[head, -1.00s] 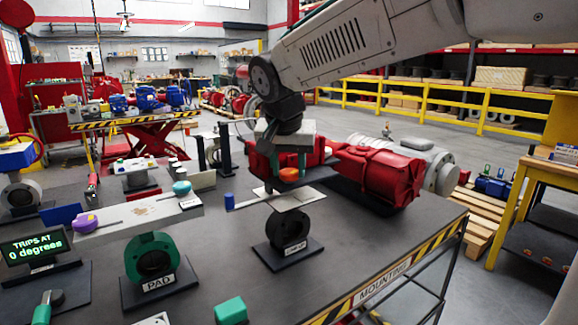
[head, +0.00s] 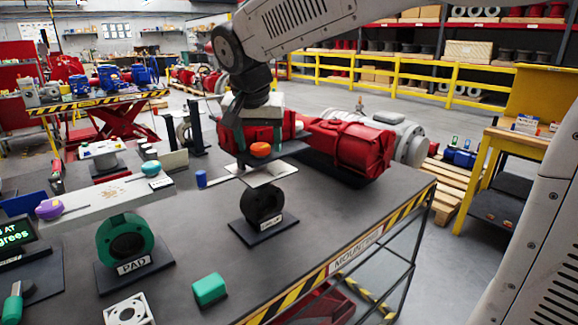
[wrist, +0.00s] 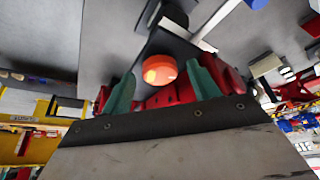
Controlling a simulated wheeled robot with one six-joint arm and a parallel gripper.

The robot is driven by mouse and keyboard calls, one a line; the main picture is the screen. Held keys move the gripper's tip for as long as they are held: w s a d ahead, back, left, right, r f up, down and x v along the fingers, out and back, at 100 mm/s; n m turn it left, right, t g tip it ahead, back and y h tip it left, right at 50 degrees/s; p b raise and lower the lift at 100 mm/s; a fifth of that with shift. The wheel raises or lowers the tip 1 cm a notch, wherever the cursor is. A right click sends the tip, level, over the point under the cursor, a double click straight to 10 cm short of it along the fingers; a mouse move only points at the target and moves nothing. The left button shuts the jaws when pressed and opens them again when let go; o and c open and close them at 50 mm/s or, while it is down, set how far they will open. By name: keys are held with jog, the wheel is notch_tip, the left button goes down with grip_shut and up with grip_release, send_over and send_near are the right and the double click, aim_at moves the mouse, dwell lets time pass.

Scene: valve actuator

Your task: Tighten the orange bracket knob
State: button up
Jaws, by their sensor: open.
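The orange bracket knob (head: 260,149) is a round cap on a dark flat bracket (head: 287,151), in front of the red actuator body. In the wrist view the orange knob (wrist: 159,70) shows between and beyond the two green fingertips. My gripper (head: 257,141) has green fingers and is by the knob, coming from above in the head view. In the wrist view my gripper (wrist: 164,84) is open, one finger on each side of the knob's line of sight. No contact with the knob shows. Whether the fingertips reach its height is hard to tell.
A black ring stand (head: 263,206) with a white plate above it is below the bracket. A blue cylinder (head: 201,179) stands left of it. A green PAD ring (head: 126,240) and green block (head: 209,289) are nearer. Red cylinders (head: 347,146) lie behind to the right.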

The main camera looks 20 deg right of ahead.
jog(key=n+y, duration=0.1)
jog(key=n, duration=0.3)
jog(key=n+y, duration=0.1)
jog(key=n, duration=0.1)
jog(key=shift+d+n+t+y, duration=0.3)
jog(key=shift+d+n, duration=0.05)
jog(key=shift+n, duration=0.05)
jog(key=n, duration=0.2)
jog(key=n+y, duration=0.1)
jog(key=n, duration=0.1)
jog(key=n+g+y, duration=0.1)
jog(key=n, duration=0.1)
jog(key=shift+d, duration=0.25)
jog(key=v, duration=0.8)
jog(key=s+d+f+m+g, duration=0.1)
jog(key=s+f+m, duration=0.1)
jog(key=s+f, duration=0.3)
jog(key=s+d+f+m+h, duration=0.1)
jog(key=s+f, duration=0.5)
jog(key=s, duration=0.6)
jog(key=s+d+f+m+g+h, duration=0.1)
jog(key=s+f+m, duration=0.2)
jog(key=s+f, duration=0.3)
jog(key=shift+s+d+f+m+g, duration=0.2)
jog(key=shift+s+m+g, duration=0.15)
jog(key=shift+s, duration=1.5)
jog(key=shift+r, duration=0.15)
